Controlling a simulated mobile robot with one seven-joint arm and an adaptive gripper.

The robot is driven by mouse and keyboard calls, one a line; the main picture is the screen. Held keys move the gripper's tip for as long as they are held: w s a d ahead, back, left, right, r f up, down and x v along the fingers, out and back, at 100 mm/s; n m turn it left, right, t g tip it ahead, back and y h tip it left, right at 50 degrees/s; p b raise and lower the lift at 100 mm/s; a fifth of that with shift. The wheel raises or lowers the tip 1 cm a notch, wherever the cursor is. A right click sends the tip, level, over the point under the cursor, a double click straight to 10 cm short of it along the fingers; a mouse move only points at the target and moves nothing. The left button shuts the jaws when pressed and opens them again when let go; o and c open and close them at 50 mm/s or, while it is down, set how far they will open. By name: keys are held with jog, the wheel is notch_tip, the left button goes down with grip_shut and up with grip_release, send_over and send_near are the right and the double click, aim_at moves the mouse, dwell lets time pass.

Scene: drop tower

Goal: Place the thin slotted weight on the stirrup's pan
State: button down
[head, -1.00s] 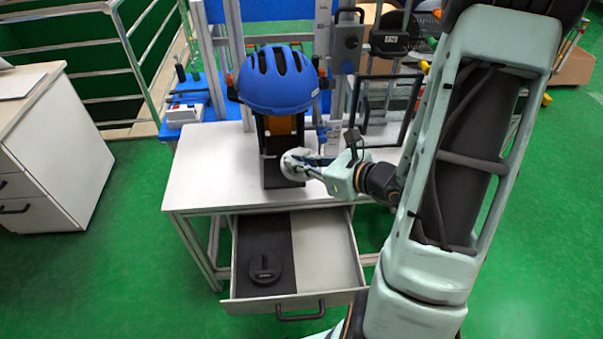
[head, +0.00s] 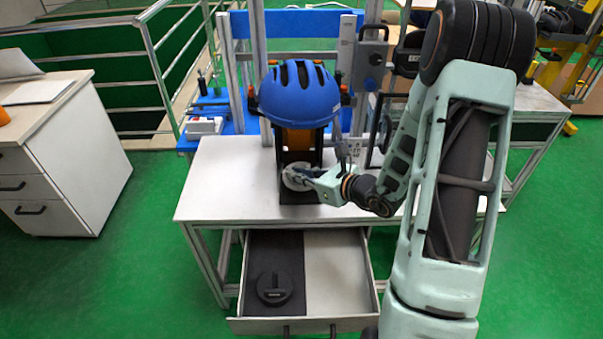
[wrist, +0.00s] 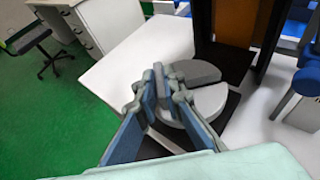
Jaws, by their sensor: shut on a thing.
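The thin slotted weight, a light grey disc (wrist: 208,103), has a slot that shows in the wrist view. It also shows in the head view (head: 294,179). My gripper (wrist: 163,82) is shut on its near side, with blue finger pads on both sides of a grey upright part. The stirrup (head: 282,160) is a tall black frame under a blue helmet (head: 300,92). Its dark pan (head: 300,197) is at the bottom. The weight is inside the stirrup, over the pan, and looks roughly level. I cannot tell whether it touches the pan; the gripper hides part of it.
The stirrup stands on a white table (head: 225,180). An open drawer (head: 340,280) below holds a black weight with a handle (head: 274,288) on a dark mat. An orange block (head: 300,139) is in the stirrup's upper part. The left tabletop is clear.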

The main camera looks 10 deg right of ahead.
aim_at(303, 185)
jog(key=shift+w+a+f, duration=0.15)
jog(key=shift+w+f, duration=0.2)
jog(key=shift+w, duration=0.05)
jog(key=shift+f, duration=1.4)
jog(key=shift+f+b, duration=0.15)
jog(key=shift+b, duration=0.15)
jog(key=c, duration=2.5)
grip_release()
jog(key=shift+s+f, duration=0.1)
jog(key=shift+f, duration=0.05)
jog(key=o, duration=0.5)
jog(key=shift+c, duration=0.2)
